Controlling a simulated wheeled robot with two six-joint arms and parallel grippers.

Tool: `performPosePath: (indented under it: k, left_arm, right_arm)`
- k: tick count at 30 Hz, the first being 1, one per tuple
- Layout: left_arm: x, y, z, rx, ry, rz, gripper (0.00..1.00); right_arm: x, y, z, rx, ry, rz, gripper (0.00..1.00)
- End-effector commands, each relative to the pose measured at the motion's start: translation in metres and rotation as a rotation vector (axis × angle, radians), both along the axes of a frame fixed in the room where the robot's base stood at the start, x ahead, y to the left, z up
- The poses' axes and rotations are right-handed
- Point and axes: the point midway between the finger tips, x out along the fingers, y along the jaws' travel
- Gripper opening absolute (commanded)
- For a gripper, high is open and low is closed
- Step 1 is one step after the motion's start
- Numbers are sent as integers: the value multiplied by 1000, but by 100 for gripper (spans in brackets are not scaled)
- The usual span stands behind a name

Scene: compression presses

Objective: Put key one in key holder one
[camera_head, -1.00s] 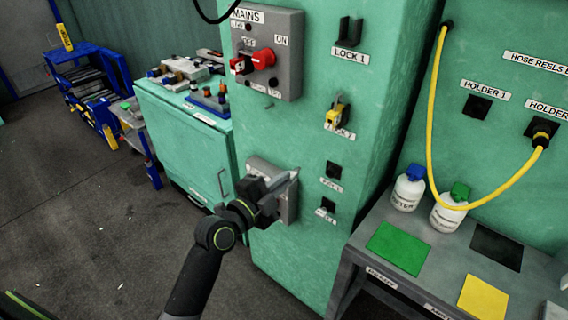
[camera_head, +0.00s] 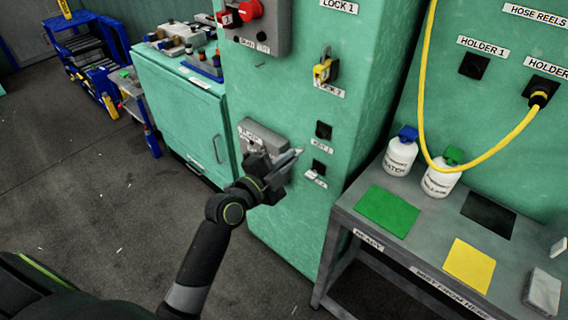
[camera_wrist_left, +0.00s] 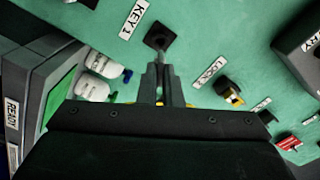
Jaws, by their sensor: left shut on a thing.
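My left gripper (camera_head: 292,160) is in front of the green cabinet (camera_head: 290,215), just left of the two key holders. Key holder one (camera_head: 323,130) is a dark square socket above its KEY 1 label. In the left wrist view, the narrow fingers of the gripper (camera_wrist_left: 162,82) are shut on a thin grey piece (camera_wrist_left: 162,55), apparently key one. It points at key holder one (camera_wrist_left: 156,38), and its end overlaps the dark square there. I cannot tell whether it is inside. Most of the key is hidden between the fingers. My right gripper is not in view.
A second dark holder (camera_head: 319,167) sits just below holder one. A yellow padlock (camera_head: 322,71) hangs above at LOCK 2. A grey box (camera_head: 262,135) sticks out behind the gripper. A grey table (camera_head: 410,240) with white bottles (camera_head: 400,155) stands at the right.

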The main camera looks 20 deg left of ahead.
Motion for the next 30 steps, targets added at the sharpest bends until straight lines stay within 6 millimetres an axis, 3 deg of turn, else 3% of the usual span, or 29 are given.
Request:
performPosePath:
  k: [12, 30]
  left_arm:
    - [36, -13, 0, -1, 0, -1, 0]
    - [43, -16, 0, 0, 1, 0, 0]
  right_arm:
    - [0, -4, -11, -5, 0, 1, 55]
    - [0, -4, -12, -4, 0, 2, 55]
